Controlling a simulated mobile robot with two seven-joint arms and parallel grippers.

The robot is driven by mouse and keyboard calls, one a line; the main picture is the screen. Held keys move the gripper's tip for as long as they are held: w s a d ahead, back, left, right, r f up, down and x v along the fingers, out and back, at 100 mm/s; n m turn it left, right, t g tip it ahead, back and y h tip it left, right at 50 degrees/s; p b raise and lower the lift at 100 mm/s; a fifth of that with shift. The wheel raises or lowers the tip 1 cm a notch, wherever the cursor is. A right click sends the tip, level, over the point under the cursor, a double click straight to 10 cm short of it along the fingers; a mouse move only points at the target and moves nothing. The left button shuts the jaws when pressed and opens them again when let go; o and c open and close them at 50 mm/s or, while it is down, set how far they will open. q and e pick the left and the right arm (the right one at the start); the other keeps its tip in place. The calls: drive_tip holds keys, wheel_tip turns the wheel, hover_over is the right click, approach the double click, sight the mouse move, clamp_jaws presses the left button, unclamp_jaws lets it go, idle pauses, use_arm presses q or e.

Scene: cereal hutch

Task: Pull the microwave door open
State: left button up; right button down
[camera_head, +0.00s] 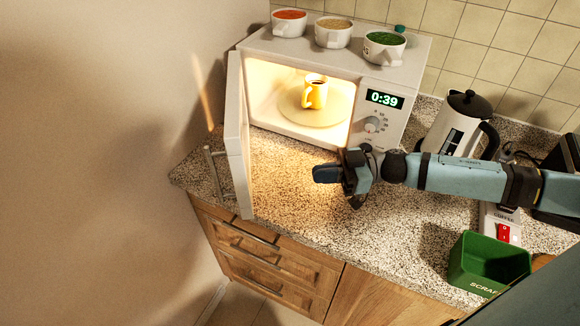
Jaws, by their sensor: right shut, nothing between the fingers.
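The white microwave (388,128) stands at the back of the counter with its inside lit. Its door (238,140) is swung wide open to the left, and the door handle (217,172) is on the outer face, toward the left wall. A yellow mug (313,97) stands on the turntable (300,113) inside. My right gripper (318,174) is in front of the microwave, over the counter, between the open door and the control panel. It is shut and empty, apart from the door and handle. My left gripper is not in view.
Three bowls with red (290,23), tan (333,32) and green (384,48) contents stand on the microwave. The wall is close left of the door. Counter (285,205) before the microwave is clear.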

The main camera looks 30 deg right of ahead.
use_arm(q)
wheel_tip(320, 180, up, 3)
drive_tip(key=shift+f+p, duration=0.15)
drive_tip(key=shift+p, duration=1.05)
use_arm(e)
drive_tip(key=x, duration=1.3)
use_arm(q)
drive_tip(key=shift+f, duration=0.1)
use_arm(e)
drive_tip(key=shift+a, duration=0.15)
